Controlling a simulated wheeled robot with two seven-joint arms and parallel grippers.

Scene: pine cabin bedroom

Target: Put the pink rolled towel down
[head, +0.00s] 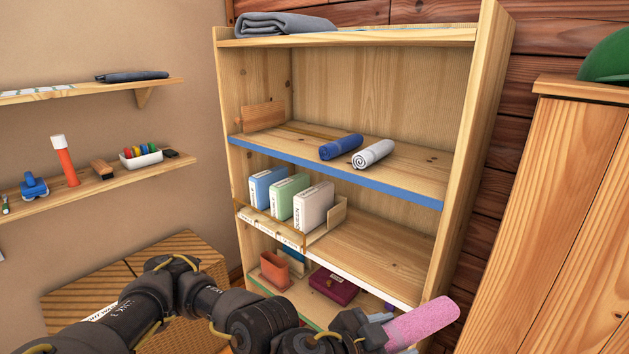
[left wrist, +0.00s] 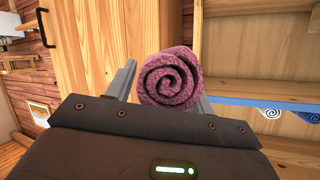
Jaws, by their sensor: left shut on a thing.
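The pink rolled towel (head: 422,321) is in my left gripper (head: 385,327), low at the front right of the shelf unit in the head view. In the left wrist view, the towel's spiral end (left wrist: 168,78) faces the camera between the two grey fingers of my left gripper (left wrist: 162,85). The gripper is shut on it. A blue rolled towel (head: 341,147) and a white rolled towel (head: 373,153) lie side by side on the blue-edged shelf (head: 410,179). My right gripper is in neither view.
Bare shelf lies right of the white roll. Books (head: 289,200) stand on the shelf below, with free board to their right. A wooden cabinet (head: 575,200) stands at the right. A grey folded cloth (head: 283,25) lies on top.

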